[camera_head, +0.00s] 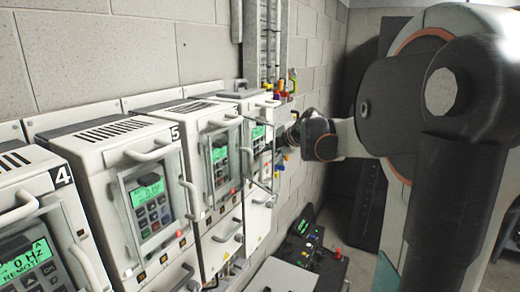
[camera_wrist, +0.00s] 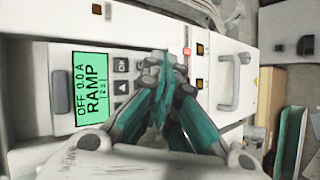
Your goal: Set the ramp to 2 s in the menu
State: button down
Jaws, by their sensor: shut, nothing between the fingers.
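A white drive panel (camera_wrist: 145,57) fills much of the wrist view, turned on its side. Its green display (camera_wrist: 92,88) reads OFF 0.0 A and RAMP, with a small line below that looks like 2 s in brackets but is hard to read. Grey keys (camera_wrist: 121,87) sit beside the display, one with a triangle. My gripper (camera_wrist: 165,65) is shut and empty, its teal fingers over the keypad and hiding some keys; contact cannot be told. In the head view my gripper (camera_head: 293,131) is at the far end of the drive row, partly hidden.
Drive 5 (camera_head: 115,147) and drive 4 (camera_head: 30,190) stand nearer, with protruding handles (camera_head: 150,151). A red light (camera_wrist: 187,51) and a handle (camera_wrist: 235,82) are on the panel in the wrist view. A dark box with lit buttons (camera_head: 302,240) stands low beyond the row.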

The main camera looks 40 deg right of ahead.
jog(key=d+r, duration=0.1)
jog(key=w+d+r+p, duration=0.1)
jog(key=shift+d+r, duration=0.25)
jog(key=shift+r, duration=0.05)
jog(key=shift+w+a, duration=0.1)
jog(key=shift+w, duration=0.1)
dwell(0.4)
jog(key=shift+w+a, duration=0.1)
jog(key=shift+w, duration=0.15)
jog(key=shift+w+a, duration=0.1)
jog(key=shift+w, duration=0.2)
dwell(0.7)
dwell(0.3)
jog(key=shift+s+d, duration=0.25)
jog(key=shift+s, duration=0.5)
jog(key=shift+s, duration=0.1)
